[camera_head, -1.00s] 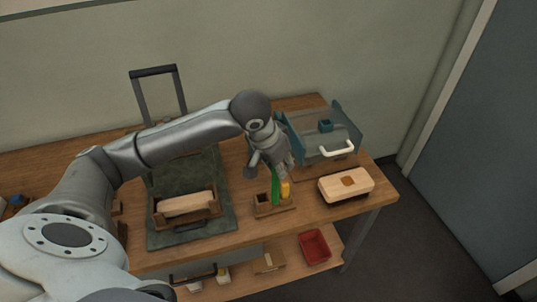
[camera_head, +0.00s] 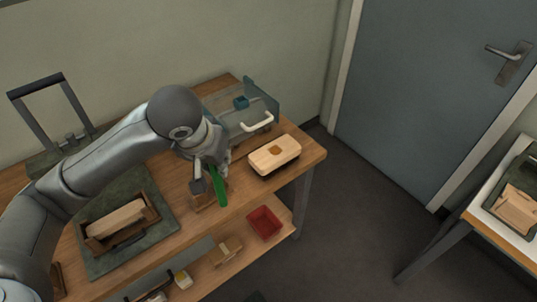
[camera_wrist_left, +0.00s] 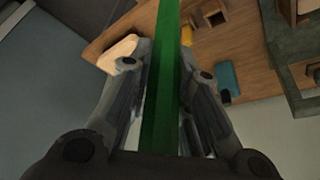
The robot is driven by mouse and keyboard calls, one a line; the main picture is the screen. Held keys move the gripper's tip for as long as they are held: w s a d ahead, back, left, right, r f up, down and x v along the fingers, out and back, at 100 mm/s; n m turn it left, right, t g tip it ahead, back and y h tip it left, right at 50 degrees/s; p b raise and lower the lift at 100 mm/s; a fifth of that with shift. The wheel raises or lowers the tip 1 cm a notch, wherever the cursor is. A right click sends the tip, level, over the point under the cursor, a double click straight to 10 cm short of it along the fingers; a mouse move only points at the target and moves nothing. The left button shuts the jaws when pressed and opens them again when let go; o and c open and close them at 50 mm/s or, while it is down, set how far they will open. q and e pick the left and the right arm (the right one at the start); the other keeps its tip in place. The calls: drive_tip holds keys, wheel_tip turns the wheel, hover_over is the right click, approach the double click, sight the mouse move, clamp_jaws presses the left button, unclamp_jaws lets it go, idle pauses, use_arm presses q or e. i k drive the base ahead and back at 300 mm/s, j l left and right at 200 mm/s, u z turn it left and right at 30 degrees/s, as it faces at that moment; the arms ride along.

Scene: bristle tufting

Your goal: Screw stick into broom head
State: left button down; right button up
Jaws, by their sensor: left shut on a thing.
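My left gripper (camera_head: 211,174) is shut on a green stick (camera_head: 219,190). The stick's lower part shows beside and in front of a small wooden holder (camera_head: 203,201); I cannot tell whether it is clear of it. In the left wrist view the stick (camera_wrist_left: 165,75) runs between the two fingers (camera_wrist_left: 166,58) and out of the top edge. A pale wooden block with a brown patch on top (camera_head: 275,155) lies right of the gripper. Another pale block (camera_head: 116,222) sits in a wooden cradle (camera_head: 94,245). I cannot tell which is the broom head. My right gripper is out of view.
A teal-sided box with a white handle (camera_head: 257,122) stands behind the gripper. A dark mat (camera_head: 160,230) lies under the cradle. A red bin (camera_head: 265,223) is on the lower shelf. Open floor (camera_head: 345,200) separates this table from another (camera_head: 478,222) at right.

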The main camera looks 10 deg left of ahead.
sight(267, 160)
drive_tip(key=i+l+u, duration=0.1)
drive_tip(key=u, duration=0.3)
drive_tip(key=i+l+u, duration=0.2)
drive_tip(key=u, duration=0.25)
drive_tip(key=i+l+u, duration=0.1)
drive_tip(key=u, duration=0.3)
drive_tip(key=i+l, duration=0.15)
drive_tip(key=l, duration=0.3)
drive_tip(key=i+l+u, duration=0.15)
drive_tip(key=l, duration=0.75)
drive_tip(key=i+l+u, duration=0.15)
drive_tip(key=l, duration=0.3)
